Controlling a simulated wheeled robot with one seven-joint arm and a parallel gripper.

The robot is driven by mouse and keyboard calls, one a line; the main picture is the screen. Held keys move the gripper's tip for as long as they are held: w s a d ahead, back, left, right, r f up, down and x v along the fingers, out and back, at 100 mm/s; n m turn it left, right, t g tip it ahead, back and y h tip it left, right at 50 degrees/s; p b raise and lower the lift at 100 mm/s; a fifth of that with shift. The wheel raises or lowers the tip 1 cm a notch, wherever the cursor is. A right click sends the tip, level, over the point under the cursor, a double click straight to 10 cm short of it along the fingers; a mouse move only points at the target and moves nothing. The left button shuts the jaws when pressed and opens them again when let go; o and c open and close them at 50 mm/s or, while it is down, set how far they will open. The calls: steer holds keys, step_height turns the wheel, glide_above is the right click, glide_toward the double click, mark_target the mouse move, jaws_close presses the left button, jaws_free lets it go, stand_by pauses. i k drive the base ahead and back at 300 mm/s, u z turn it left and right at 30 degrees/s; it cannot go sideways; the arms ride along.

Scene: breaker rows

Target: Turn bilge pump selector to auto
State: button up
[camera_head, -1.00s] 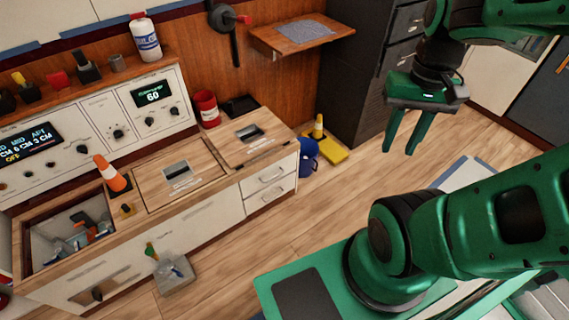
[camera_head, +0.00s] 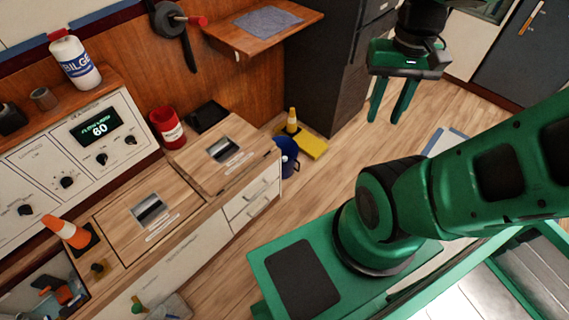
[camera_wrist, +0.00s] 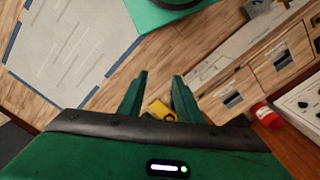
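A white control panel (camera_head: 95,160) with several black knobs stands along the counter at the left of the head view. My gripper (camera_head: 385,118) hangs at the upper right, far from the panel, with fingers apart and empty. In the wrist view my gripper (camera_wrist: 159,75) points over the floor.
A wooden wall shelf (camera_head: 262,28) juts out. Open floor (camera_head: 330,165) lies between counter and me.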

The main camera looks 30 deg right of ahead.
mark_target(25, 210)
steer(key=u, duration=1.45)
steer(key=k, duration=0.55)
steer(key=u, duration=0.3)
steer(key=i, duration=1.1)
steer(key=z, duration=0.35)
